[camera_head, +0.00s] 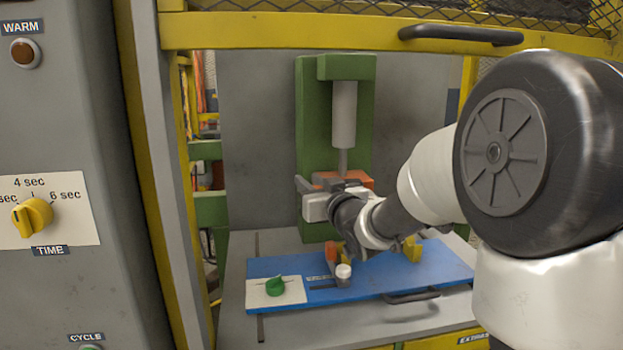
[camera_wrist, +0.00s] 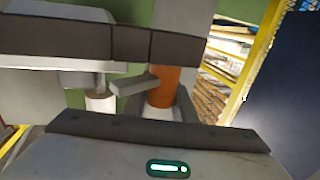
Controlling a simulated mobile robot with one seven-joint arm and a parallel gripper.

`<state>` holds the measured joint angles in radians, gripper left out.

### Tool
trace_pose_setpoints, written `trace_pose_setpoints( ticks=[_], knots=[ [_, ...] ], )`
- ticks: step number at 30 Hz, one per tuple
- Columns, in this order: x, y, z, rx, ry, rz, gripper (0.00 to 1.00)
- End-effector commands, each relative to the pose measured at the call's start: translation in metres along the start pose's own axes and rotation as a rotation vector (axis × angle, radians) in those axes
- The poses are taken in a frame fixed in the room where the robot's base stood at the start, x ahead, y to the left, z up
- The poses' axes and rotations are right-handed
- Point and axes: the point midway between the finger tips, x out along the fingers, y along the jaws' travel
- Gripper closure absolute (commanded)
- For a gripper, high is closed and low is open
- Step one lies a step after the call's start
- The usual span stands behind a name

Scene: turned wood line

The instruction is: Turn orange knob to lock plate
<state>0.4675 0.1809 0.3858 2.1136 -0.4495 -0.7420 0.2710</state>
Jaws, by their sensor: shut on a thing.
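The blue plate (camera_head: 400,275) lies on the grey press table, with a green knob (camera_head: 275,286) on its white left corner. A small orange upright piece (camera_head: 331,253) stands on the plate by a white-topped cylinder (camera_head: 343,272); I cannot tell whether it is the orange knob. More orange (camera_head: 358,179) shows at the press head, behind my gripper (camera_head: 312,196). In the wrist view an orange cylinder (camera_wrist: 162,88) stands right below the dark jaws (camera_wrist: 112,43), beside a grey bar. My gripper is shut; the contact is hidden.
The green press (camera_head: 315,110) with its grey ram stands behind the plate. A yellow frame (camera_head: 300,30) with a dark handle crosses above. A grey control panel (camera_head: 60,170) with a yellow time knob stands at left. A yellow block (camera_head: 412,248) sits on the plate.

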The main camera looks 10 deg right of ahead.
Motion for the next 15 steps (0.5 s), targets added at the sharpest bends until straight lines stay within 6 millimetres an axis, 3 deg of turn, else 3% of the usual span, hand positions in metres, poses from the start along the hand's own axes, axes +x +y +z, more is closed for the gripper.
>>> trace_pose_setpoints(
  ticks=[15],
  knots=[
    [-0.002,-0.013,-0.005,0.005,-0.003,-0.376,0.98]
  ],
)
